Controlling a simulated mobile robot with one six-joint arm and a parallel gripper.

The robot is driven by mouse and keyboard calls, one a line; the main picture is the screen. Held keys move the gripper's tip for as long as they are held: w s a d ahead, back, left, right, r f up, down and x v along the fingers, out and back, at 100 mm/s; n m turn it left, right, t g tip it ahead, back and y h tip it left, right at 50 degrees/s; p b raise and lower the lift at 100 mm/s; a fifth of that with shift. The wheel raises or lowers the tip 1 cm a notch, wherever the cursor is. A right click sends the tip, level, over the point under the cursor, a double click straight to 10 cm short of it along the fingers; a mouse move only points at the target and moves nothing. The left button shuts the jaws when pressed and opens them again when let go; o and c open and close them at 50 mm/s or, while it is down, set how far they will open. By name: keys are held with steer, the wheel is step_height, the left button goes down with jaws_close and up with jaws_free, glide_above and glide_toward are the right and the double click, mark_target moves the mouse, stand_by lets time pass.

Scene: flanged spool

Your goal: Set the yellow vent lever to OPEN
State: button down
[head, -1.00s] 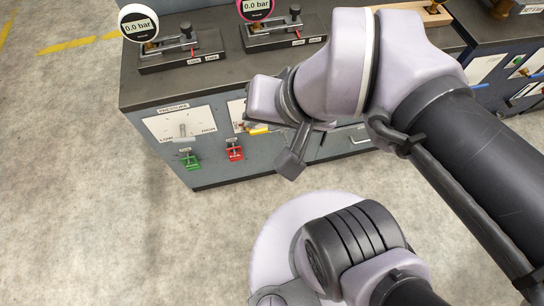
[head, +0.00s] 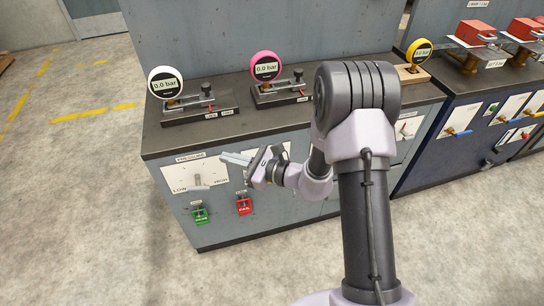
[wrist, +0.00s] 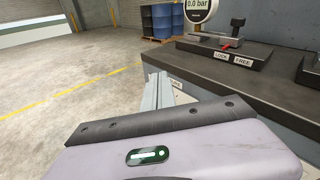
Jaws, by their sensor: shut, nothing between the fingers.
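In the earlier head view, a yellow lever showed on a white plate on the grey cabinet's front, right of the pressure dial. In the head view now, my gripper and wrist cover that area, so the lever and its setting cannot be made out. My gripper (head: 232,158) is in front of the grey cabinet, its pale fingers pointing left, near the upper right of the pressure dial (head: 196,178). It is shut and empty. In the wrist view the two fingers (wrist: 157,88) lie together, beside the bench edge, with no lever visible.
The grey cabinet's top (head: 240,125) carries clamp stands with a white gauge (head: 165,82) and a pink gauge (head: 265,66). Open floor (head: 80,200) lies left. A blue cabinet with valves stands right.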

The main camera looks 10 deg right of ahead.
steer(key=d+f+m+t+h, duration=0.1)
steer(key=d+f+m+h, duration=0.3)
steer(key=f, duration=0.6)
steer(key=s+d+f+m+t+h, duration=0.1)
steer(key=d+f+m+h, duration=0.2)
steer(key=d+f, duration=0.5)
steer(key=s+d+f+m+t+h+b, duration=0.1)
steer(key=d+f+m+h, duration=0.3)
steer(key=f, duration=0.7)
steer(key=shift+s+d+f+m+t+h, duration=0.3)
steer(key=shift+d+t+h, duration=0.3)
steer(key=shift+d, duration=0.4)
